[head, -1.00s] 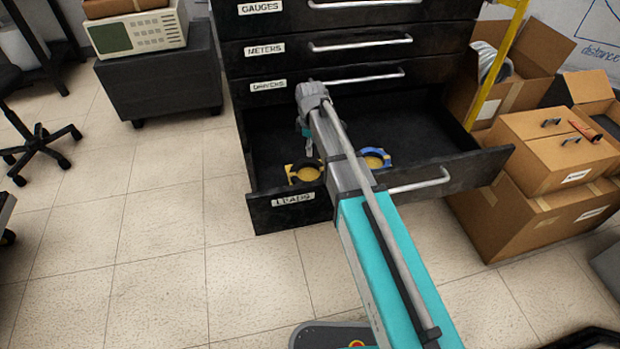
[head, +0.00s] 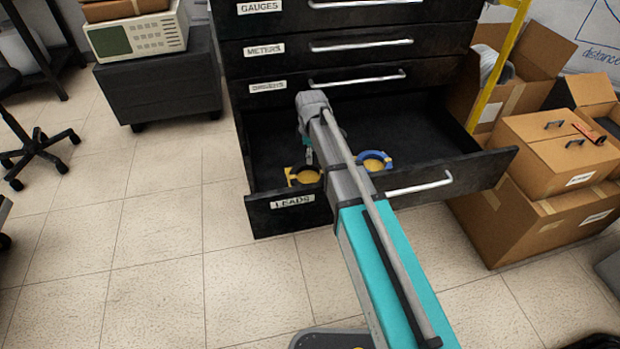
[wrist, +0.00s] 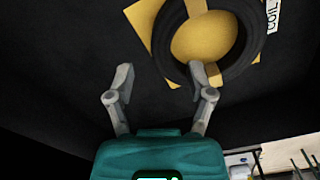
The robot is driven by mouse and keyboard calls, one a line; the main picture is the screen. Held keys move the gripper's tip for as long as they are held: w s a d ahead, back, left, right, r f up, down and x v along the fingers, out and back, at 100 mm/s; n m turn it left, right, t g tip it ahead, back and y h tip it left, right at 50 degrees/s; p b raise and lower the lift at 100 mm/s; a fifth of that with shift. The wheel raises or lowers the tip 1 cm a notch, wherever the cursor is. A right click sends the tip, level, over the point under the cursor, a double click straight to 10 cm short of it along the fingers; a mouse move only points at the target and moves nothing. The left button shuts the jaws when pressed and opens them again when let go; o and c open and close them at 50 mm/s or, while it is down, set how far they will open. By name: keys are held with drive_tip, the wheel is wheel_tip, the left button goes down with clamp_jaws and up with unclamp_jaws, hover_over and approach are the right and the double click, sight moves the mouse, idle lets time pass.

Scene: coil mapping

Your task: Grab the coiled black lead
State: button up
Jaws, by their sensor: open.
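The coiled black lead (wrist: 247,65) lies as a ring around a round yellow centre on a yellow base (wrist: 203,35) in the wrist view. In the head view the yellow base (head: 303,177) sits at the front left of the open LEADS drawer (head: 291,213), and the black ring on it is hard to make out. My gripper (wrist: 160,80) is open and empty. Its right fingertip appears close to the near edge of the coil, while the left one is over dark drawer floor. I cannot tell whether it touches. In the head view my arm hides most of the gripper.
A blue coil (head: 374,160) with a yellow centre lies to the right in the same drawer. The drawer's front carries a silver handle (head: 419,184). Closed drawers (head: 360,45) rise behind. Cardboard boxes (head: 545,200) stand at the right.

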sight(302, 166)
drive_tip(key=shift+f+b, duration=1.95)
drive_tip(key=shift+f, duration=0.25)
clamp_jaws()
